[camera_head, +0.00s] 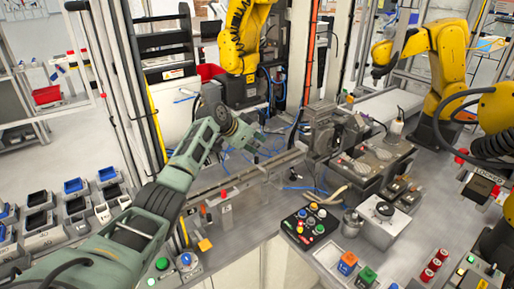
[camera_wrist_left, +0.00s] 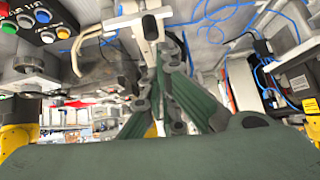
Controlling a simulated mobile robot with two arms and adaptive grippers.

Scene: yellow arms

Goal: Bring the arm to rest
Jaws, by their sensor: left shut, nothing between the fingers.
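My left arm (camera_head: 165,200) is green and reaches in from the lower left in the head view. Its left gripper (camera_head: 262,143) is near the middle of the picture, above the grey worktop and beside the metal rail. The left gripper fingers also show in the left wrist view (camera_wrist_left: 172,60), close together with nothing held between them. In that view a pale fixture part lies just past the fingertips; I cannot tell whether they touch. My right gripper does not show.
Yellow robot arms (camera_head: 240,40) stand behind and at the right (camera_head: 447,60). A metal rail (camera_head: 250,172) crosses the worktop near my gripper. A black button panel (camera_head: 310,226) sits in front. Blue and black bins (camera_head: 75,187) stand at left. Blue cables lie around the rail.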

